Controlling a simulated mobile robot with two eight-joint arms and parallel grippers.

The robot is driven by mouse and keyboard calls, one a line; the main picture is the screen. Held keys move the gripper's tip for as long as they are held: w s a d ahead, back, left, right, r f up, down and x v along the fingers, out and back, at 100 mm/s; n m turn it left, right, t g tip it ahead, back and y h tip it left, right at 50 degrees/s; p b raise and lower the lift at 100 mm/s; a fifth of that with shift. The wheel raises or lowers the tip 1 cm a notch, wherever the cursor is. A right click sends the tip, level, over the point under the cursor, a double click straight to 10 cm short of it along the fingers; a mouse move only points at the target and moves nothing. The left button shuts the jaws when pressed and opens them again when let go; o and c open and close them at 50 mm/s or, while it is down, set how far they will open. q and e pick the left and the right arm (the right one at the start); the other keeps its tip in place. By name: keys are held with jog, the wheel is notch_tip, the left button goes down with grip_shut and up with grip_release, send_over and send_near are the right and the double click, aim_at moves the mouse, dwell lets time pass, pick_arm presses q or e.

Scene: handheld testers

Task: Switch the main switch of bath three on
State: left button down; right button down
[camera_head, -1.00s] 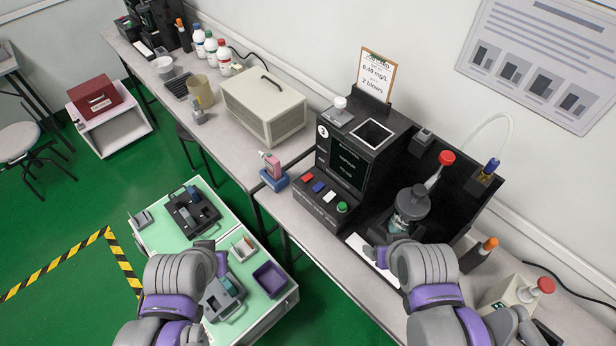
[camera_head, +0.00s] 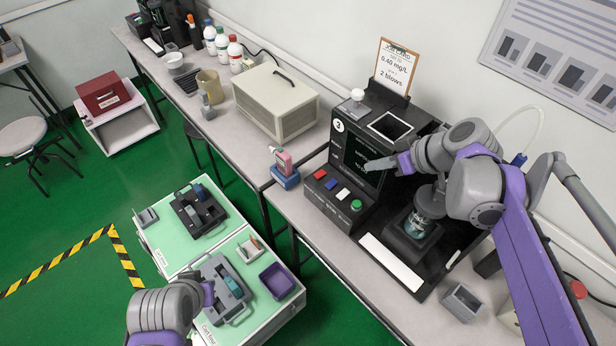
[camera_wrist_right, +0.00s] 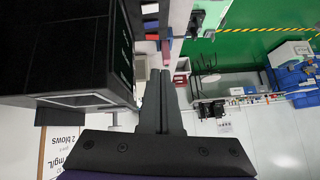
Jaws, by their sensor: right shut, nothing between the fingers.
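The black bath unit marked 3 (camera_head: 339,126) stands on the grey bench against the wall. Its sloped front panel carries red (camera_head: 320,174), blue (camera_head: 331,185), white (camera_head: 343,194) and green (camera_head: 356,205) controls. I cannot tell which part is the main switch. My right gripper (camera_head: 372,166) is shut and empty, in front of the unit's dark display, above the panel. In the right wrist view its fingers (camera_wrist_right: 160,95) lie together beside the black housing (camera_wrist_right: 60,45). My left gripper (camera_head: 208,292) is low over the green-topped cart; its jaws are unclear.
A glass vessel (camera_head: 420,222) stands in the unit's bay, partly behind my right arm. A pink tester (camera_head: 282,160) sits in a blue stand left of the unit. A beige box (camera_head: 275,105) is farther left. A grey open box (camera_head: 461,302) is at the right front.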

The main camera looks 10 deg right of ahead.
aim_at(314, 174)
pick_arm(q)
jog(key=shift+s+a+f, duration=0.2)
pick_arm(e)
jog(key=shift+w+d+r+n+t+y, duration=0.2)
jog(key=shift+w+r, duration=0.1)
jog(key=shift+w, duration=0.25)
jog(key=shift+w+d+r+n+t+y, duration=0.1)
jog(key=shift+w+r+n, duration=0.15)
jog(key=shift+w, duration=0.25)
jog(key=shift+f, duration=0.1)
